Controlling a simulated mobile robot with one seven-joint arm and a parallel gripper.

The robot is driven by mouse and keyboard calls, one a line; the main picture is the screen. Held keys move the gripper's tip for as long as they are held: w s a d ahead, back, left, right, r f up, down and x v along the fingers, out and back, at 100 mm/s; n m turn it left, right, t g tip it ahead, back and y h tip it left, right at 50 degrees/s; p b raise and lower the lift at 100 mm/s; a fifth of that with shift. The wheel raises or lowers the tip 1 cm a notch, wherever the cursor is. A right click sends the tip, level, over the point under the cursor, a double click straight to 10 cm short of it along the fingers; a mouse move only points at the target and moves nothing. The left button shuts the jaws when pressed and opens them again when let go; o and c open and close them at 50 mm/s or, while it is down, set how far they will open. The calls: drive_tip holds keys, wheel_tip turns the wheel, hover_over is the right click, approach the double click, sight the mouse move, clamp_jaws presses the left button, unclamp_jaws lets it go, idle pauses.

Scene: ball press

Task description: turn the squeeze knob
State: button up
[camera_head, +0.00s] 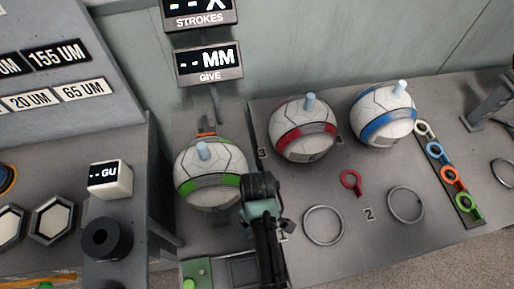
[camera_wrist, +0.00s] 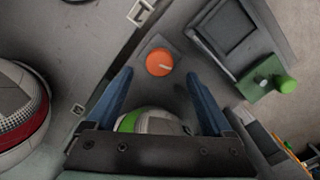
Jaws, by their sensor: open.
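An orange round knob (camera_wrist: 159,62) with a pale line on its top sits on a grey plate in the wrist view. It carries no readable label there, and I do not make it out in the head view. My gripper (camera_wrist: 158,76) is open, its two blue fingers spread. The knob shows just beyond and between the fingertips, not touched by them as far as I can see. In the head view, my gripper's dark body (camera_head: 259,190) is over the front right of the green-banded ball (camera_head: 208,171); its fingertips are hidden.
A green button (camera_wrist: 286,84) stands on a green box right of the knob. Red-banded (camera_head: 302,132) and blue-banded (camera_head: 383,113) balls sit on the bench at right. A black knob (camera_head: 105,237) stands at left. The "MM GIVE" display (camera_head: 209,61) shows dashes.

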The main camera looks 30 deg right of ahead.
wheel_tip(320, 180, down, 6)
drive_tip(key=shift+r, duration=0.1)
idle(0.4)
clamp_jaws()
drive_tip(key=shift+m, duration=0.4)
drive_tip(key=m+p, duration=0.1)
drive_tip(key=m, duration=0.3)
drive_tip(key=shift+w+a+m+p, duration=0.1)
drive_tip(key=shift+m+p, duration=0.2)
drive_tip(key=shift+p, duration=0.1)
drive_tip(key=m+p, duration=0.1)
drive_tip(key=m, duration=0.4)
drive_tip(key=c, duration=1.3)
unclamp_jaws()
drive_tip(key=shift+a+m, duration=0.1)
drive_tip(key=shift+m, duration=0.2)
drive_tip(key=shift+c, duration=0.2)
